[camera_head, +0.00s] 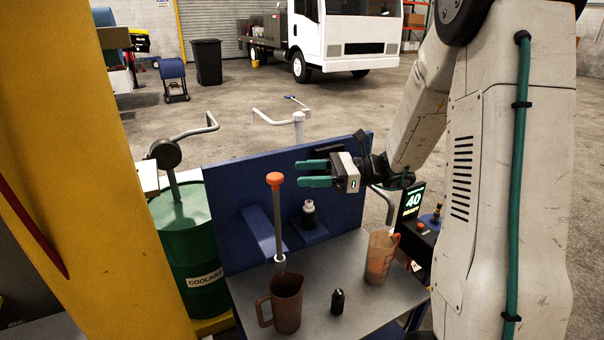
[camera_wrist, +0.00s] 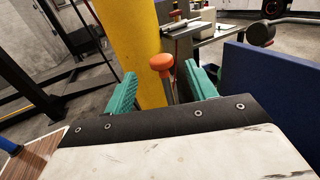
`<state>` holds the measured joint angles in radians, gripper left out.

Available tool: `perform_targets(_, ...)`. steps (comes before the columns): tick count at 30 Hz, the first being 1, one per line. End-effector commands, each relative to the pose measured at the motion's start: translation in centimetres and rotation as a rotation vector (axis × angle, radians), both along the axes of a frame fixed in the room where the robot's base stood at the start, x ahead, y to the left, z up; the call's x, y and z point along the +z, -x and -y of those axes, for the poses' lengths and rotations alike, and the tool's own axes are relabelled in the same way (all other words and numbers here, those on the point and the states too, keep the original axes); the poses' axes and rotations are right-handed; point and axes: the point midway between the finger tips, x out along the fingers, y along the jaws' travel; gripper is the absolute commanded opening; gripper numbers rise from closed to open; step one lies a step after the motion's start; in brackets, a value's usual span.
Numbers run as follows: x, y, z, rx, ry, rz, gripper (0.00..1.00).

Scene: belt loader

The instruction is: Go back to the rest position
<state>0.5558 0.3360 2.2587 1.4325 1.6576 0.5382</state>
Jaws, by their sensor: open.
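My gripper (camera_head: 303,173) is open and empty, held in the air above the grey bench (camera_head: 335,258) in front of its blue back panel. Its two green fingers stand apart, with nothing between them that touches both. In the wrist view my gripper (camera_wrist: 160,88) also shows both green fingers spread. An orange-topped rod (camera_head: 276,215) stands left of the fingertips, with its lower end at a brown jug. The orange knob (camera_wrist: 161,62) shows beyond the fingers in the wrist view.
The brown jug (camera_head: 285,302), a small black bottle (camera_head: 338,302) and a clear orange-tinted jug (camera_head: 380,256) stand on the bench. A dark-capped bottle (camera_head: 309,214) sits on a blue bracket. A green coolant drum (camera_head: 185,240) and a yellow post (camera_head: 85,170) are at left.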

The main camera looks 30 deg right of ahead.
Motion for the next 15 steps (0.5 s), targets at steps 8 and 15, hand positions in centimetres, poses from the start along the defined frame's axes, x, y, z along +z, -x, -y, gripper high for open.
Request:
perform_targets(8, 0.0, 0.0, 0.0, 0.0, 0.0, 0.0, 0.56)
perform_targets(15, -1.6, 1.0, -0.4, 0.044, 0.086, 0.033, 0.56)
